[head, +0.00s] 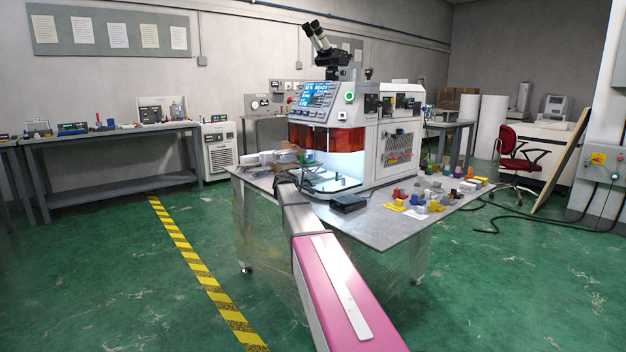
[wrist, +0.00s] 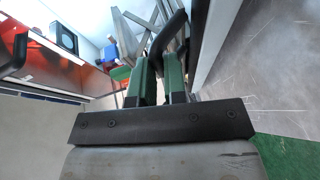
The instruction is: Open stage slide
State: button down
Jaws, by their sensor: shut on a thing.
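The machine (head: 345,150) stands on a grey table, with a screen, a microscope head and an orange shield above a lit bay. The stage slide (head: 335,183) seems to be the flat plate low in that bay; my arm hides part of its left side. My arm reaches to the bay's left front corner, with my gripper (head: 285,180) small and hard to make out there. In the wrist view my gripper (wrist: 160,78) has its green-padded fingers closed on a dark curved bar (wrist: 172,30), which looks like the slide's handle. How the bar joins the slide is hidden.
The table (head: 390,222) carries a black box (head: 348,203) in front of the machine and several small coloured blocks to the right. White pieces lie at its left. Green floor is free left of the table, with a yellow-black stripe (head: 185,250).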

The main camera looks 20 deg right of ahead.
jog(key=a, duration=0.1)
jog(key=s+a, duration=0.1)
jog(key=a, duration=0.1)
jog(key=s+a, duration=0.1)
jog(key=a, duration=0.1)
jog(key=shift+s+a+f, duration=0.1)
jog(key=shift+a+f, duration=0.1)
jog(key=shift+f, duration=0.05)
jog(key=c, duration=1.2)
grip_release()
jog(key=v, duration=1)
jog(key=shift+s+a+r, duration=0.1)
jog(key=shift+s+a, duration=0.1)
jog(key=shift+a, duration=0.05)
